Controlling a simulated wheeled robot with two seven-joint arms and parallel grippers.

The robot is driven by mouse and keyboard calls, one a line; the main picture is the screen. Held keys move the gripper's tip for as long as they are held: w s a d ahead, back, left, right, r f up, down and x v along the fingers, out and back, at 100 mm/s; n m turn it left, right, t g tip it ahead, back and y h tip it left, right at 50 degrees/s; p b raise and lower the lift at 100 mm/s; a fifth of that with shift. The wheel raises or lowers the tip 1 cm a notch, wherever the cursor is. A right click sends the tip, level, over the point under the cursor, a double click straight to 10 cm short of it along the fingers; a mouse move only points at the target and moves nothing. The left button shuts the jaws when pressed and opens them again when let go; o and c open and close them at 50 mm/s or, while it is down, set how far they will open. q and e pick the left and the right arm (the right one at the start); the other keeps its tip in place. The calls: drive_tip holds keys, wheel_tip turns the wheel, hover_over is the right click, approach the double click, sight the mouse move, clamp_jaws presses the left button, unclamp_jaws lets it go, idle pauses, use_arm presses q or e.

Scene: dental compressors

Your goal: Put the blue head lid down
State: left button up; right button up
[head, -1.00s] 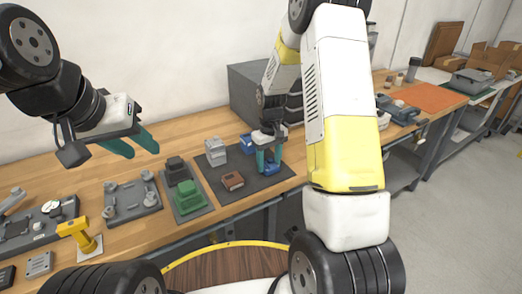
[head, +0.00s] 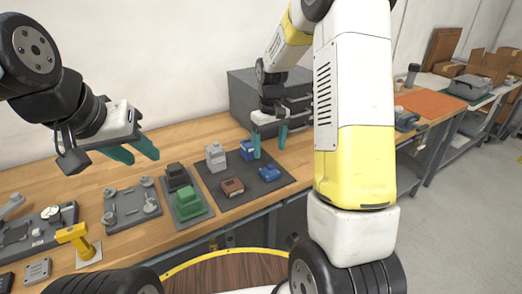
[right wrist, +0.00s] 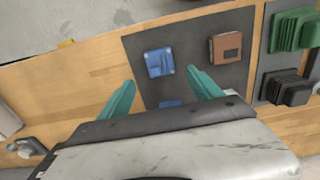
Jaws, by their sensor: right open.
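The blue head lid (head: 269,173) lies on the dark grey mat (head: 232,205), at its front right part. It also shows in the right wrist view (right wrist: 159,62), flat on the mat. My right gripper (head: 269,149) is open and empty, above and behind the lid, with its teal fingers apart. In the right wrist view the open fingers (right wrist: 162,80) point toward the lid without touching it. My left gripper (head: 141,157) hangs over the bench at the left, its fingers apart with nothing between them.
A brown-red block (head: 232,187), a grey part (head: 215,157) and another blue part (head: 247,150) share the mat. A tray with green (head: 188,200) and black parts stands to its left. A large grey box (head: 240,95) stands behind. The bench's front edge is close to the mat.

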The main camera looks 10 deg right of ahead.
drive_tip(key=s+r+m+t+y, duration=0.1)
drive_tip(key=s+r, duration=0.4)
drive_tip(key=r, duration=0.2)
drive_tip(key=s+r+t, duration=0.2)
drive_tip(key=s+r, duration=0.3)
drive_tip(key=r, duration=0.2)
drive_tip(key=s+a+r+m+t, duration=0.1)
drive_tip(key=s+r, duration=0.1)
drive_tip(key=s, duration=0.5)
drive_tip(key=s+a+r+m+t+y, duration=0.1)
drive_tip(key=s+r+t, duration=0.1)
drive_tip(key=s, duration=0.5)
drive_tip(key=shift+s, duration=0.2)
